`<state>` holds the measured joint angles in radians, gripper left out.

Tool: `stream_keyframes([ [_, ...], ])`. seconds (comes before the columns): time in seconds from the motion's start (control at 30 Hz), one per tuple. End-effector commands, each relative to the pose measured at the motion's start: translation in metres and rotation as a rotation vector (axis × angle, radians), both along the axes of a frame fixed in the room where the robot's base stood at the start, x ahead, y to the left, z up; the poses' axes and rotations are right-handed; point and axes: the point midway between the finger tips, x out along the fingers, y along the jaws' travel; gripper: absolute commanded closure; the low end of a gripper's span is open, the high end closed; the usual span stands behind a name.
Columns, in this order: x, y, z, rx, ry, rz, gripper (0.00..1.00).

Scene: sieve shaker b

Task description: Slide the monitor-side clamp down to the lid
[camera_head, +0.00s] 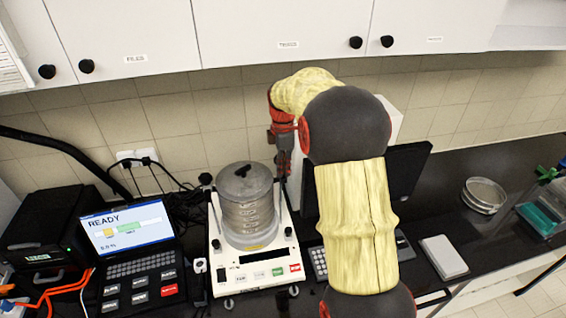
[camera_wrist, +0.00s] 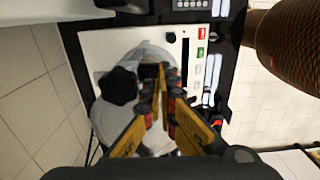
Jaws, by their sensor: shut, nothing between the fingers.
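The sieve stack (camera_head: 248,222) stands upright on the white shaker base (camera_head: 222,268). A dark piece, possibly the monitor-side clamp, shows just beyond the tips; the clamp cannot be made out clearly, and my gripper hides that area.
A READY display panel (camera_head: 127,229) stands left of the shaker, with cables behind it. A dark monitor (camera_head: 409,165) is partly behind my arm on the right. A grey-white flat box (camera_head: 443,257) and round dishes (camera_head: 484,194) lie farther right. Wall cabinets (camera_head: 280,30) hang above.

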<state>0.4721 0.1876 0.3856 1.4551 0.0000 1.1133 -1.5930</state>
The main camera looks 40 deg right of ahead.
Motion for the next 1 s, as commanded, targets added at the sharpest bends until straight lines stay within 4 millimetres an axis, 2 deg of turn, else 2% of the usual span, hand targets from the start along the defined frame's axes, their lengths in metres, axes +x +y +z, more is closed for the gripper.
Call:
stream_keyframes([
  [0.37, 0.0, 0.0, -0.003, 0.0, 0.0, 0.0, 1.0],
  [0.6, -0.001, 0.0, -0.035, 0.001, 0.003, 0.0, 1.0],
  [0.67, -0.001, 0.0, -0.039, 0.001, 0.002, 0.0, 1.0],
  [1.0, 0.0, 0.0, -0.036, 0.0, 0.0, 0.0, 1.0],
])
